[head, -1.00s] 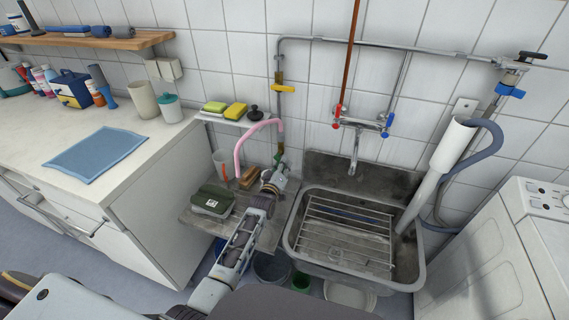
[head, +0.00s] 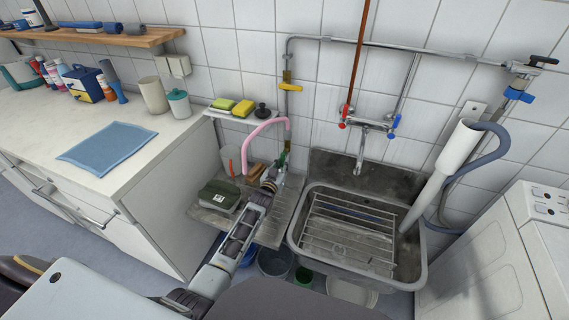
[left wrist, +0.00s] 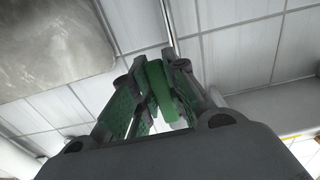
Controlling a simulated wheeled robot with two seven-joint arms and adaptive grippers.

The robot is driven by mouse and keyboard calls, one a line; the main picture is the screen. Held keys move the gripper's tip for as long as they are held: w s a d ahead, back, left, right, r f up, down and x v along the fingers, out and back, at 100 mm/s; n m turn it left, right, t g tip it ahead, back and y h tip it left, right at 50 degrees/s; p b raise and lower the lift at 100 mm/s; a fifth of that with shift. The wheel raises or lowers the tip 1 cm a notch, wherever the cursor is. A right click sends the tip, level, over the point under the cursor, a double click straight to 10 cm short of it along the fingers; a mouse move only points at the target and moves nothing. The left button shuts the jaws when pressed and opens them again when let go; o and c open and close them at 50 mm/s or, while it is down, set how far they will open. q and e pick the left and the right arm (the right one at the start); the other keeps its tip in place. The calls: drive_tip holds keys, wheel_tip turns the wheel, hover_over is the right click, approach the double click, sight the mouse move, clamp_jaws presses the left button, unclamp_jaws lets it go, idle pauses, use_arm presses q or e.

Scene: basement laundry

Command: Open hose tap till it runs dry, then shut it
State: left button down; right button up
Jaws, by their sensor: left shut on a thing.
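The hose tap's green handle (left wrist: 158,90) shows between my left fingers in the left wrist view. In the head view the tap (head: 283,158) is a small green and metal fitting low on the wall pipe, left of the sink. My left gripper (head: 273,177) reaches it from the front and is shut on the green handle. The fingers partly hide the tap. A pink hose (head: 262,132) arches beside the pipe and hangs down to its left. I cannot make out any running water. My right gripper is not in view.
A yellow-lever valve (head: 290,86) sits higher on the same pipe. The metal sink (head: 296,235) with a wire rack is on the right. A green-lidded box (head: 219,194) stands on the board left of my arm. Buckets (head: 274,262) stand below.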

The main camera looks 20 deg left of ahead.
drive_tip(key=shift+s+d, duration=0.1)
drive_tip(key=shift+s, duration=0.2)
use_arm(q)
drive_tip(key=shift+f, duration=0.1)
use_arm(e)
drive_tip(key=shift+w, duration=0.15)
use_arm(q)
drive_tip(key=c, duration=1.4)
unclamp_jaws()
drive_tip(key=shift+a, duration=0.1)
drive_tip(key=shift+s, duration=1.4)
drive_tip(key=shift+s+a, duration=0.2)
drive_tip(key=shift+s, duration=4.45)
drive_tip(key=shift+s, duration=0.1)
